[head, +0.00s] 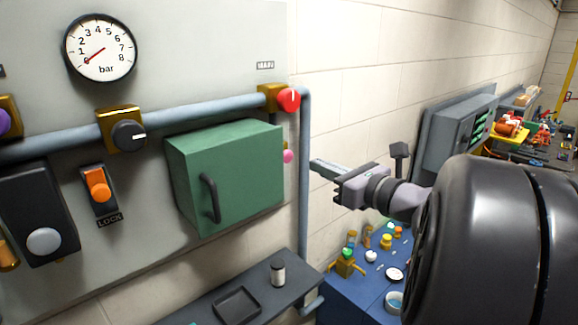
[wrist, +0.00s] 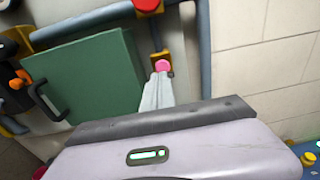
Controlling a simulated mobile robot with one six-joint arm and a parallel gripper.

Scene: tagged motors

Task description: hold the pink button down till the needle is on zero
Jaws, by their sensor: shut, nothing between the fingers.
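The pink button (head: 288,156) sits on the panel, right of the green cabinet and left of the vertical pipe. In the wrist view the button (wrist: 163,65) shows just beyond my fingertips. My gripper (head: 313,164) is shut and empty, pointing at the button; in the head view a gap shows between its tips and the button. In the wrist view the tips of my gripper (wrist: 160,73) overlap the button's lower edge. The round bar gauge (head: 100,47) is at the upper left, its red needle pointing down-left at the 0 mark.
The green cabinet (head: 228,172) with a dark handle juts out beside the button. A blue-grey pipe (head: 304,190) runs down right of it. A red knob (head: 289,99) is above. A dark shelf (head: 240,290) holds a tray and a small jar. A blue table (head: 345,292) stands below.

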